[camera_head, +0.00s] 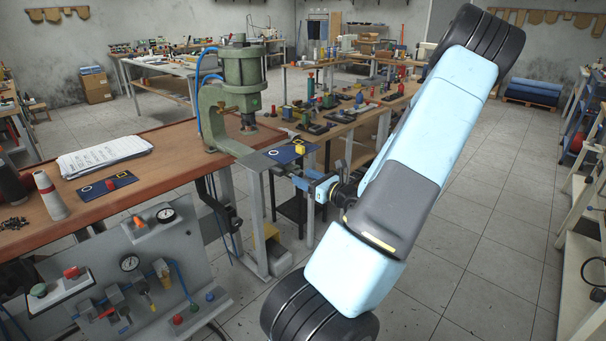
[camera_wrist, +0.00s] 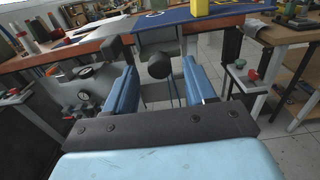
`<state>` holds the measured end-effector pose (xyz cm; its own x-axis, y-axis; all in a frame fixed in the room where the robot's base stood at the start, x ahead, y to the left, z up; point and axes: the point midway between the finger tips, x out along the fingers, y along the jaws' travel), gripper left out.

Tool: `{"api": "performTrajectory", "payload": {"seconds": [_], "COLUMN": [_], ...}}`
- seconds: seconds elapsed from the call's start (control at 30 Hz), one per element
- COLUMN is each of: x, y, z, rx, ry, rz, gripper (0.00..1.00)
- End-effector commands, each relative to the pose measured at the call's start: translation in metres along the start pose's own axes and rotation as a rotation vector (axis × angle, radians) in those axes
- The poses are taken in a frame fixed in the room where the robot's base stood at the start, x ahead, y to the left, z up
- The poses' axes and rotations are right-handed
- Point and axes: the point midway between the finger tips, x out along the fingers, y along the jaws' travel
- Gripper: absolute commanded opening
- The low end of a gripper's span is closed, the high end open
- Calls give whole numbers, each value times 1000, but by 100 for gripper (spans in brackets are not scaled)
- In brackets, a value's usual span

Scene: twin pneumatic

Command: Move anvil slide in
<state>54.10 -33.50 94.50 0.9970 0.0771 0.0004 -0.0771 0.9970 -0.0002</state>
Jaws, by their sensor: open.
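The green pneumatic press (camera_head: 240,88) stands at the right end of the near wooden bench. A grey slide plate (camera_head: 256,161) extends from under it toward my gripper. My gripper (camera_head: 308,182) is at the plate's outer end, with blue fingers. In the wrist view my gripper (camera_wrist: 157,78) is open. A round black knob (camera_wrist: 158,64), apparently the slide's handle, shows between the fingertips with gaps on both sides. In the head view, the knob is hard to make out beside my fingers.
A blue mat (camera_head: 290,151) with a yellow part lies beside the slide. A paper stack (camera_head: 104,155) and a thread cone (camera_head: 50,195) are on the bench (camera_head: 165,165). A panel with gauges (camera_head: 130,264) fronts it. Another bench with several fixtures stands behind.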

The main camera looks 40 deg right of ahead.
Motion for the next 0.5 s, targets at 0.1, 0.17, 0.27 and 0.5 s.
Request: {"api": "performTrajectory", "payload": {"seconds": [0.1, 0.17, 0.27, 0.5], "x": [17, 22, 28, 33], "y": [0, 0, 0, 1], "z": [0, 0, 0, 0], "rx": [1, 1, 1, 0], "ry": [-1, -1, 1, 1], "rz": [2, 2, 1, 2], "gripper": [55, 55, 55, 55]}}
